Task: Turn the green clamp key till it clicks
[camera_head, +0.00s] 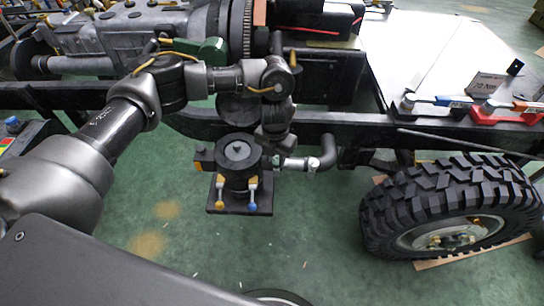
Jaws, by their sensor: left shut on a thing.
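My left gripper (275,142) reaches in from the left and points down beside a black round-topped unit (238,153). It is shut at the near end of a silver pipe joint (292,164), which leads to a black bent hose (325,150). The green clamp key cannot be made out; the fingers cover the spot where they close. The black unit has a square base plate (225,208) and two small levers, one yellow-tipped (221,203) and one blue-tipped (252,204). My right gripper is not in view.
A dark chassis rail (350,123) runs across behind the unit. A big tyre (450,210) stands at the right. A light panel (430,50) with red and blue tools (505,110) lies at upper right. A grey gearbox (130,35) is at upper left. Green floor in front is free.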

